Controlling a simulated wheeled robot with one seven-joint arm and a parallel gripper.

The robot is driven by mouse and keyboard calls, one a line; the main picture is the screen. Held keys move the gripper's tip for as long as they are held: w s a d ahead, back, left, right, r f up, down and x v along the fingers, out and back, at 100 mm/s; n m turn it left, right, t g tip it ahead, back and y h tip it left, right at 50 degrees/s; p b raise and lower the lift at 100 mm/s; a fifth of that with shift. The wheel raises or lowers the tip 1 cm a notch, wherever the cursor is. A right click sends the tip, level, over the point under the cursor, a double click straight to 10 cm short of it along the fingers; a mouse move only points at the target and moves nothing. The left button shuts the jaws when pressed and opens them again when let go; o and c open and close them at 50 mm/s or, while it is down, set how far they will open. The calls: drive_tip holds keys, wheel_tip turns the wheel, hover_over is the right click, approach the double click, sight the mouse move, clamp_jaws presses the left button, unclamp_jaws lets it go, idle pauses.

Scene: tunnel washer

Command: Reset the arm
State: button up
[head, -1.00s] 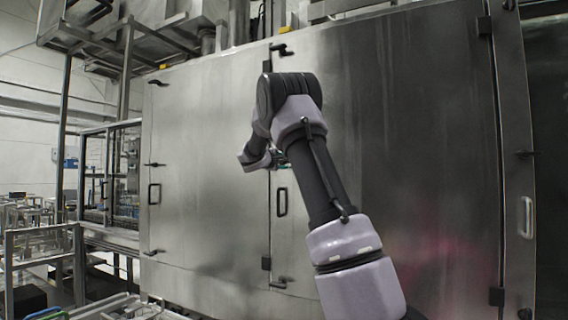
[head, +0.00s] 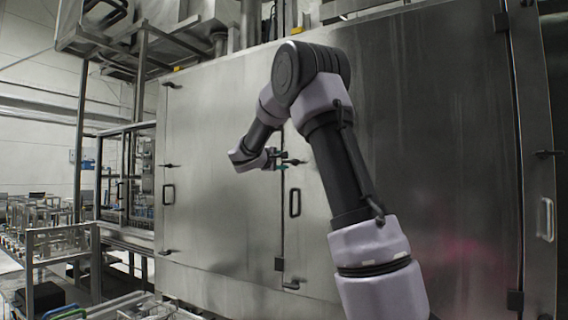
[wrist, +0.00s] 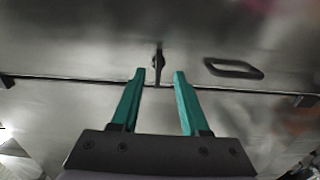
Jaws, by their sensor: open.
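My gripper (wrist: 158,75) shows in the wrist view with its two green fingers apart and nothing between them. A dark latch (wrist: 158,62) on the washer door shows just beyond the fingertips, by the door seam; I cannot tell whether they touch. A dark loop handle (wrist: 234,68) lies to its right. In the head view my gripper (head: 284,165) is small and partly seen in front of the steel washer doors (head: 215,215), near the seam and above the door handle (head: 295,203). My arm is bent, with its elbow high.
Metal racks (head: 60,255) and a glazed enclosure (head: 125,180) stand at the left. Pipework runs above.

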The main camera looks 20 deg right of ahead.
drive_tip(key=s+d+f+m+g+y, duration=0.1)
drive_tip(key=s+f+m+g+y, duration=0.25)
drive_tip(key=s, duration=0.65)
drive_tip(key=s+d+f+m+g+y, duration=0.25)
drive_tip(key=s+f, duration=0.25)
drive_tip(key=s, duration=0.4)
drive_tip(key=s+a+f+m+t+y, duration=0.1)
drive_tip(key=s+a+f+y, duration=0.3)
drive_tip(key=s+a, duration=0.5)
drive_tip(key=s+a+f+m+t+y, duration=0.1)
drive_tip(key=s+a+f+m+y, duration=0.2)
drive_tip(key=s+a+y, duration=0.3)
drive_tip(key=s+a+m, duration=0.1)
drive_tip(key=s+a, duration=0.2)
drive_tip(key=s, duration=0.3)
drive_tip(key=shift+s+a+f+m, duration=0.15)
drive_tip(key=shift+a+f+m, duration=0.1)
drive_tip(key=shift+f+m, duration=0.1)
